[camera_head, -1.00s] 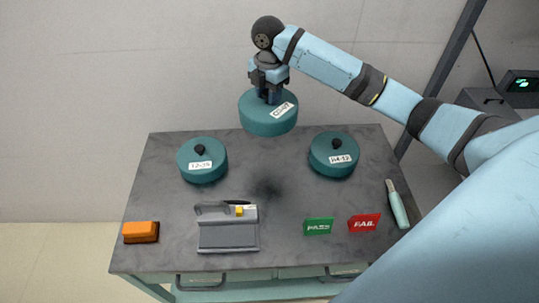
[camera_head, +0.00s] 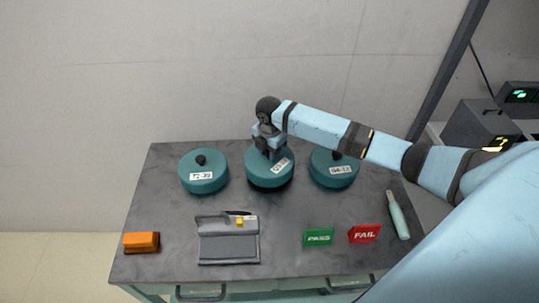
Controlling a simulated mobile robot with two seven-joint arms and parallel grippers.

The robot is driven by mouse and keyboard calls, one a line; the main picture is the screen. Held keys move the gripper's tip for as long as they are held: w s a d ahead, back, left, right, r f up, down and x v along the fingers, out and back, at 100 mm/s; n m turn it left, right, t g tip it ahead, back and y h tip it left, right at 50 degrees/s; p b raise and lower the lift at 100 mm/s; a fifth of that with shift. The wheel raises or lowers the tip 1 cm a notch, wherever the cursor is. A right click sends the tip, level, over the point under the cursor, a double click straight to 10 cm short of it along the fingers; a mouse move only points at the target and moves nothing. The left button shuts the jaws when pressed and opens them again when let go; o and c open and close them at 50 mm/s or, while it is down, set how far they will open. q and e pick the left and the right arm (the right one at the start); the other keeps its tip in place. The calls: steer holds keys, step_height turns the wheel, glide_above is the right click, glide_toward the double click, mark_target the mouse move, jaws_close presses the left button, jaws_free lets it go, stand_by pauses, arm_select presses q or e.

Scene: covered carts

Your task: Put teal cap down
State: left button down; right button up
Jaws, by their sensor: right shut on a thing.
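The middle teal cap (camera_head: 266,172) has a white label and sits at or just above the tabletop, between two other teal caps; I cannot tell if it touches the table. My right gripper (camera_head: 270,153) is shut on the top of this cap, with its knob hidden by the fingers. The left teal cap (camera_head: 204,178) with a black knob and label stands on the cart top (camera_head: 165,220). The right teal cap (camera_head: 333,172) stands there too, its top partly covered by my right arm. My left gripper is not in view.
An orange block (camera_head: 141,243) lies at the front left. A grey tray-like device (camera_head: 228,248) with a yellow part lies front centre. Green PASS (camera_head: 318,237) and red FAIL (camera_head: 364,233) signs stand front right, beside a pale teal handled tool (camera_head: 399,219). Grey equipment (camera_head: 478,125) stands beyond the right.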

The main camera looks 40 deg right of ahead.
steer(key=shift+f, duration=0.9)
steer(key=o, duration=1)
steer(key=shift+f, duration=0.1)
steer(key=shift+c, duration=0.2)
step_height(320, 180, up, 12)
steer(key=shift+r, duration=0.15)
